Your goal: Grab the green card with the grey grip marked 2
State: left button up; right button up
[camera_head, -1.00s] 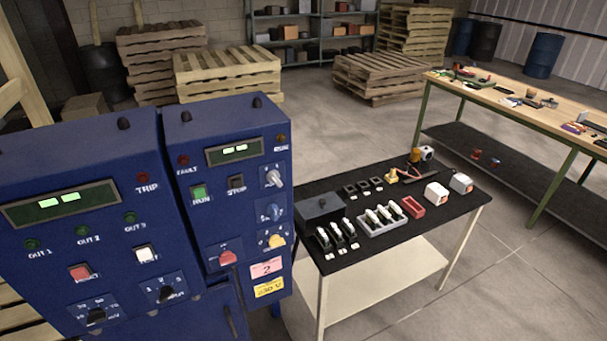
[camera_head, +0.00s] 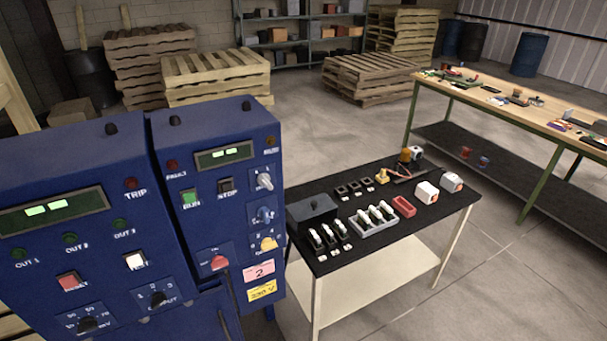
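Several upright cards with pale grips stand in a grey rack (camera_head: 371,231) on the small black-topped table. A second group of cards (camera_head: 322,236) stands to its left, beside a dark grey box, with small white labels in front. At this size I cannot read the numbers on the grips or labels, and I cannot tell which card is green with a grey grip marked 2. Neither of my grippers is in view.
The black table (camera_head: 432,207) also bears a dark box (camera_head: 311,211), a red tray (camera_head: 404,206) and white blocks (camera_head: 426,191). Blue control cabinets (camera_head: 215,170) stand close at the left. A long workbench (camera_head: 480,97) is at the right, with clear floor between.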

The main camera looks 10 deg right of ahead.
aim_at(328, 233)
jog(key=i+l+u, duration=0.3)
jog(key=i+l, duration=0.15)
jog(key=l, duration=0.2)
jog(key=i+l+u, duration=0.3)
jog(key=l, duration=0.45)
jog(key=i+l+u, duration=0.3)
jog(key=l, duration=0.5)
jog(key=i+l+u, duration=0.35)
jog(key=l, duration=0.55)
jog(key=l+u, duration=0.3)
jog(key=l, duration=0.6)
jog(key=l+u, duration=0.3)
jog(key=l, duration=0.6)
